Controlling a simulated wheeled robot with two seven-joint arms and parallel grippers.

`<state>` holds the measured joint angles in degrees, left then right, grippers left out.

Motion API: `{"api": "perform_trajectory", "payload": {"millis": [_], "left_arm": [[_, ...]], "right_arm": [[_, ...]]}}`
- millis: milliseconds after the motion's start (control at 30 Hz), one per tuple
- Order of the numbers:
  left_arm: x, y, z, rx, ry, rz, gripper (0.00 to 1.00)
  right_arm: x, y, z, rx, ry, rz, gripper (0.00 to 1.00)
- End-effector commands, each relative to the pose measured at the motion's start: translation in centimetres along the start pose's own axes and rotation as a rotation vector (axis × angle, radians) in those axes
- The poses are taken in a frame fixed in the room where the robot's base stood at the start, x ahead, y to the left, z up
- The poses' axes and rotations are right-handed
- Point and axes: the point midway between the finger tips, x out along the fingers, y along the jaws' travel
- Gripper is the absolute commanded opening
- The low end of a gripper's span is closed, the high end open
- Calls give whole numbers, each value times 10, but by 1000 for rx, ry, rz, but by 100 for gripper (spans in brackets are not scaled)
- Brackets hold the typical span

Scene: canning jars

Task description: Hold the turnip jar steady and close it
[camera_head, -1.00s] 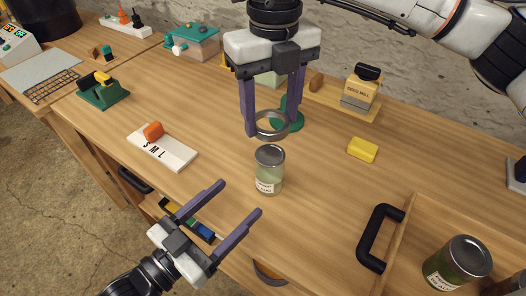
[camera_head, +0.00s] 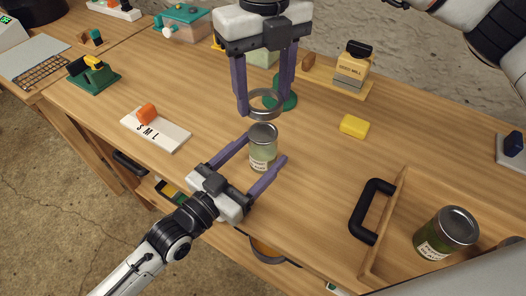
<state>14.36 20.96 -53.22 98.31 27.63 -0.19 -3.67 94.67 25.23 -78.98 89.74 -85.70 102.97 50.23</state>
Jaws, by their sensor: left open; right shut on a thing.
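A glass jar (camera_head: 262,152) with pale contents, a white label and a grey flat lid on its mouth stands upright on the workbench. I take it as the turnip jar; its label is too small to read surely. My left gripper (camera_head: 266,147) is open, with its purple fingers on either side of the jar; I cannot tell whether they touch it. My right gripper (camera_head: 263,107) is shut on a metal screw band (camera_head: 265,116). It holds the band above and slightly behind the jar, apart from the lid.
Another lidded jar (camera_head: 444,234) stands in a wooden tray (camera_head: 389,215) with a black handle (camera_head: 367,212) at the right.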

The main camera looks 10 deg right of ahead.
Motion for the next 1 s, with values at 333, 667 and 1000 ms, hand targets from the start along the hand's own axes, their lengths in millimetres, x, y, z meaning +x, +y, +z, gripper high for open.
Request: {"api": "perform_trajectory", "payload": {"millis": [333,667,1000], "left_arm": [[21,0,0,0,0,0,69],[21,0,0,0,0,0,49],[21,0,0,0,0,0,7]], "right_arm": [[0,0,0,0,0,0,33],[0,0,0,0,0,0,33],[1,0,0,0,0,0,33]]}}
